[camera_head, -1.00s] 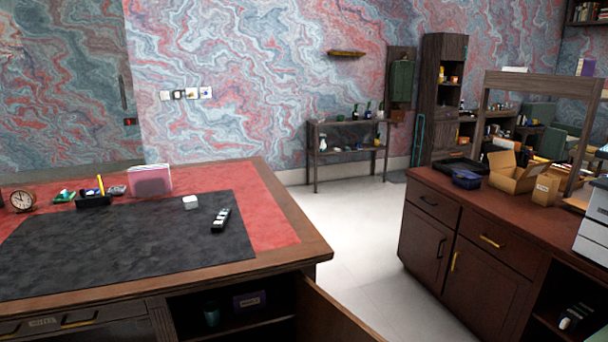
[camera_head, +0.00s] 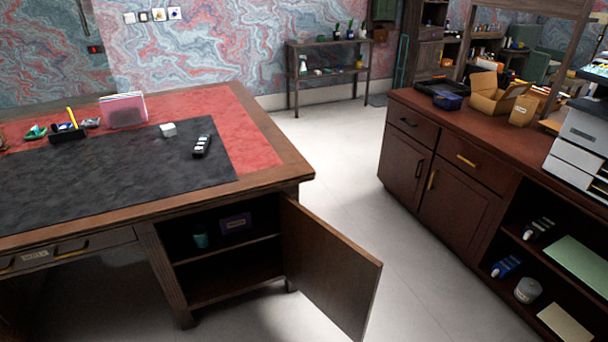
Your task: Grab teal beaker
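The teal beaker (camera_head: 201,240) stands on the upper shelf inside the open desk cabinet, toward its left side. It is small and dim in the shade. A purple box (camera_head: 236,223) is to its right on the same shelf. The cabinet door (camera_head: 332,268) is swung open to the right. The leather desk (camera_head: 240,193) is above and around the cabinet. Neither of my grippers is in view.
A wooden counter (camera_head: 400,94) with drawers and doors stands on the right, bearing cardboard boxes (camera_head: 497,97) and a printer (camera_head: 580,148). The floor (camera_head: 345,160) between desk and counter is clear. The open door juts into that space.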

